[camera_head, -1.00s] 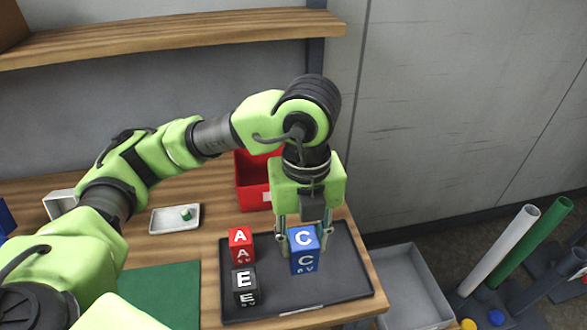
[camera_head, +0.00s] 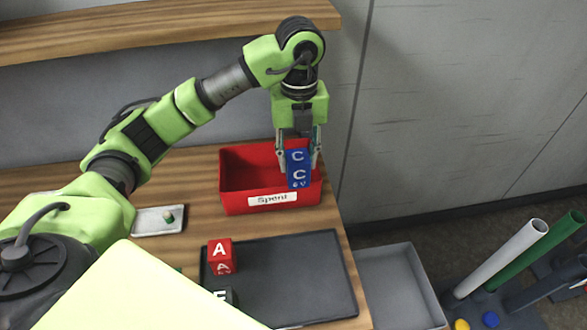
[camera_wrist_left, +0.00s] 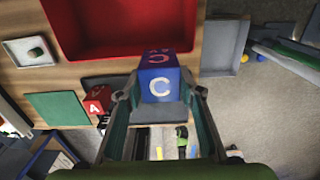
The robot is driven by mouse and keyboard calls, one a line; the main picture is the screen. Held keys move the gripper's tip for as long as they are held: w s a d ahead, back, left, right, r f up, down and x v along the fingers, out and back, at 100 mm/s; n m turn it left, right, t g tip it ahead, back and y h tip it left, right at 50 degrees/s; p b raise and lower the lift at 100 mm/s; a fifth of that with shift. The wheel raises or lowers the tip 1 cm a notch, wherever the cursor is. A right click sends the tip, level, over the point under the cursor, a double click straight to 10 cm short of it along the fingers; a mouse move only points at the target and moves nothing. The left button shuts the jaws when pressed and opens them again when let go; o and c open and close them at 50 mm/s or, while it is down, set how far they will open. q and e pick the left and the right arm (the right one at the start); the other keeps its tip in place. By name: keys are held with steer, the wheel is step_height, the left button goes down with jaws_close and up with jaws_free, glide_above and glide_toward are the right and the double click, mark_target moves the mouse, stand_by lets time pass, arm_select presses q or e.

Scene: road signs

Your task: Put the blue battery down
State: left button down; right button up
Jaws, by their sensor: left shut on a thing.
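The blue battery (camera_head: 298,168) is a blue block with white C letters. My left gripper (camera_head: 299,160) is shut on it and holds it upright, in the head view in front of the right part of the red bin (camera_head: 235,200) labelled "Spent". The battery also shows between the fingers in the left wrist view (camera_wrist_left: 160,85), with the red bin (camera_wrist_left: 60,30) beyond it. I cannot tell whether the battery is over the bin's opening or just in front of it. My right gripper is not in view.
A dark tray (camera_head: 300,270) holds a red A block (camera_head: 221,255) and a dark E block (camera_head: 222,296), partly hidden by my own arm. A small white dish (camera_head: 150,222) with a green piece lies to the left. A grey bin (camera_head: 400,285) stands right of the table.

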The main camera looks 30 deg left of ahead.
arm_select(q)
steer(key=w+a, duration=0.3)
steer(key=w, duration=0.1)
step_height(320, 180, down, 11)
steer(key=p, duration=0.3)
steer(key=shift+a+r, duration=0.1)
steer(key=shift+r, duration=0.1)
steer(key=shift+w+f+p, duration=0.15)
steer(key=shift+p, duration=0.4)
steer(key=shift+a+f, duration=0.1)
steer(key=shift+f, duration=0.1)
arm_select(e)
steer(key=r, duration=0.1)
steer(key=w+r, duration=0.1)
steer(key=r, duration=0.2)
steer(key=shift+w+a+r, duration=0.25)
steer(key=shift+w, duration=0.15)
